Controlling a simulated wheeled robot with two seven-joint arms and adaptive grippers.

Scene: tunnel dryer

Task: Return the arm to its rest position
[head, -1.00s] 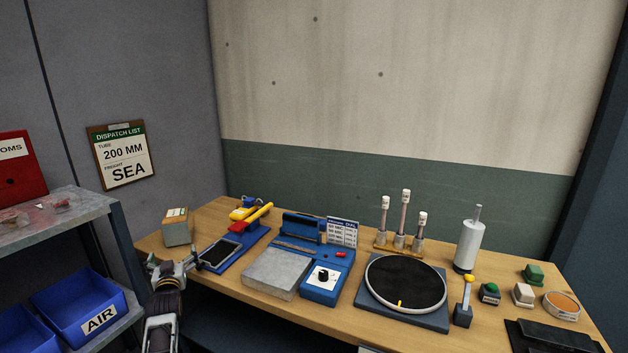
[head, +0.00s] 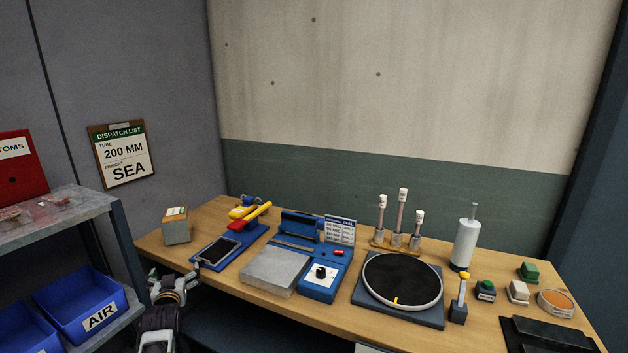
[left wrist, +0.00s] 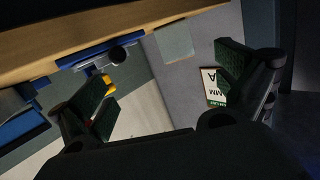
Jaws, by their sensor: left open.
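My left gripper (head: 174,284) is at the lower left in the head view, in front of the bench's left front edge and to the right of the blue bins. In the left wrist view my left gripper (left wrist: 165,85) shows its two green-padded fingers wide apart, with nothing between them. Beyond the fingers are the bench underside edge, the grey wall and part of the dispatch list (left wrist: 215,90). My right gripper is not in view.
The wooden bench (head: 215,215) carries a blue device with a yellow-red handle (head: 250,215), a blue dial unit (head: 320,280), a round black turntable (head: 402,280) and several small items. A shelf (head: 50,215) with blue bins (head: 80,300) stands at left.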

